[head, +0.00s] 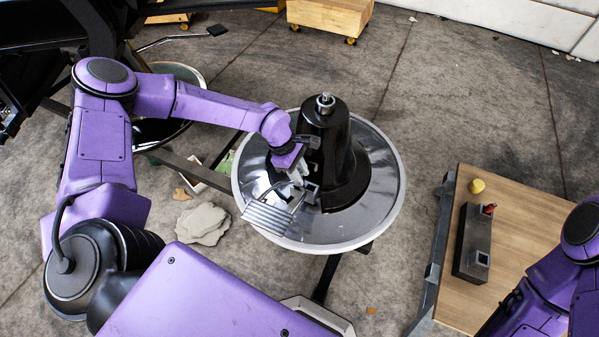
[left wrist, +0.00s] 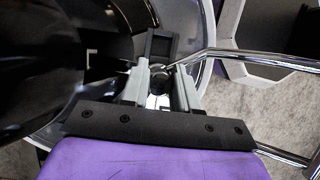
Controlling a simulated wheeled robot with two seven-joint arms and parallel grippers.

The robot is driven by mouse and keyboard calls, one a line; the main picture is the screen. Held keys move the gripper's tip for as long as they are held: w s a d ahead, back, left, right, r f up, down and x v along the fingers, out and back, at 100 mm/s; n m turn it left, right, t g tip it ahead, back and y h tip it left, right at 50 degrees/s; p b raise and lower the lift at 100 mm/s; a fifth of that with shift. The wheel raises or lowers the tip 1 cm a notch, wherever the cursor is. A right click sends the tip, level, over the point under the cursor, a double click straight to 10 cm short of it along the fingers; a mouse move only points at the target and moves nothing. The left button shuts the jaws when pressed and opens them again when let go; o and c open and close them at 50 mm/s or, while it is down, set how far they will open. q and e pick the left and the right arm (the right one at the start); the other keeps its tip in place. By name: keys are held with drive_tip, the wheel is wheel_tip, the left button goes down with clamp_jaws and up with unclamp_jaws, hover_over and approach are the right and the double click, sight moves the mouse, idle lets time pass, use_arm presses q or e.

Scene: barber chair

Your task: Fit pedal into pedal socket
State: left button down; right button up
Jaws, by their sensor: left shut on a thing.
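The pedal (head: 268,217) is a ribbed metal plate with a bent chrome rod frame, over the front of the round chair base. My left gripper (head: 299,180) is shut on the pedal's rod, close to the black column. The pedal's chrome rod (left wrist: 262,58) runs right from between the grey fingers (left wrist: 160,80) in the left wrist view. The pedal socket (head: 312,192) is a small square-mouthed block low on the column's front. It appears as a dark square frame (left wrist: 161,43) just beyond the fingertips. I cannot tell whether the rod end is inside it.
The round chrome base (head: 374,205) carries the upright black column (head: 326,130). A wooden table (head: 517,235) at right holds a dark metal block (head: 473,243) and a yellow lump (head: 477,186). Flat grey stones (head: 203,223) lie on the floor left of the base.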

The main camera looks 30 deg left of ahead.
use_arm(q)
drive_tip(key=shift+f+b, duration=0.35)
drive_tip(key=shift+f, duration=0.05)
drive_tip(key=c, duration=0.8)
unclamp_jaws()
wheel_tip(320, 180, up, 8)
drive_tip(key=p, duration=0.6)
drive_tip(key=shift+r, duration=0.1)
